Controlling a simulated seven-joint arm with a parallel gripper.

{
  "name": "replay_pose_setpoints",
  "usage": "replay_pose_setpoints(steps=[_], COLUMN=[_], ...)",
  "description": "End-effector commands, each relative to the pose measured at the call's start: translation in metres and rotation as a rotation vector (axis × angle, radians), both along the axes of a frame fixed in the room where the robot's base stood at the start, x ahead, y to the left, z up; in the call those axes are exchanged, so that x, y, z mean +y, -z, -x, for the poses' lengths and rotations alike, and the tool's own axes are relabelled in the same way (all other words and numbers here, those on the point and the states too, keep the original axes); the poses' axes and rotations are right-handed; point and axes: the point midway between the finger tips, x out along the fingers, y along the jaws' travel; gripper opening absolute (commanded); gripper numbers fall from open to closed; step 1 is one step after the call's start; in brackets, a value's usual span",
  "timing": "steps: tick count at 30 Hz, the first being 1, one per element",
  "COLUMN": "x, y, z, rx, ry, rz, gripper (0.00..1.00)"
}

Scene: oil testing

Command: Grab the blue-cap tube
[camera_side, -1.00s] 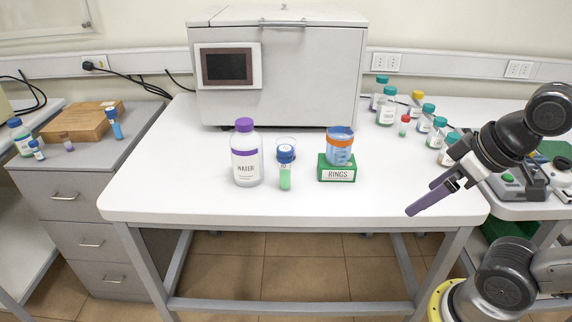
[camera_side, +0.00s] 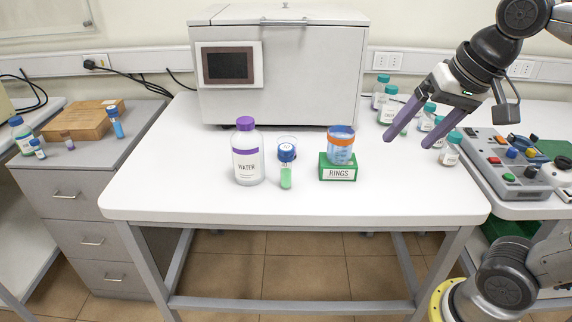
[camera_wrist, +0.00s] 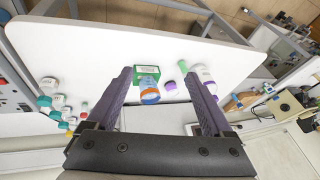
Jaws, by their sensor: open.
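A blue-cap tube (camera_side: 287,170) with green liquid stands upright on the white table, just right of the purple-capped water bottle (camera_side: 248,162). My gripper (camera_side: 408,142) is open and empty in the side view, above the table's right part, well right of the tube. Its two purple fingers point down and to the left. In the wrist view, my gripper's fingers are spread (camera_wrist: 156,73), with the green rings box (camera_wrist: 155,46) and blue cup (camera_wrist: 149,88) seen between them. The tube is hard to make out there.
The green rings box (camera_side: 338,172) with the blue cup (camera_side: 341,146) on it lies between the tube and my gripper. Teal-capped bottles (camera_side: 449,151) stand at the right. A large machine (camera_side: 300,80) stands behind. Another blue-cap tube (camera_side: 116,124) is on the left cabinet. The table's front is clear.

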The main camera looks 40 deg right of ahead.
Motion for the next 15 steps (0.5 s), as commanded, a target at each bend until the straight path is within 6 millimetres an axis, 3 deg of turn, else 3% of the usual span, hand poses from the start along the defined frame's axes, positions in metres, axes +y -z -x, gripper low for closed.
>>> replay_pose_setpoints(steps=[3,7,11,15], x=[0.001,0.002,0.004,0.006], y=[-0.023,-0.036,-0.036,-0.020], z=[-0.044,-0.093,-0.143,-0.195], rx=[0.053,0.108,0.166,0.229], ry=[0.147,0.293,0.417,0.523], rz=[-0.065,-0.120,-0.156,-0.176], gripper=[0.85,0.85,0.85,0.85])
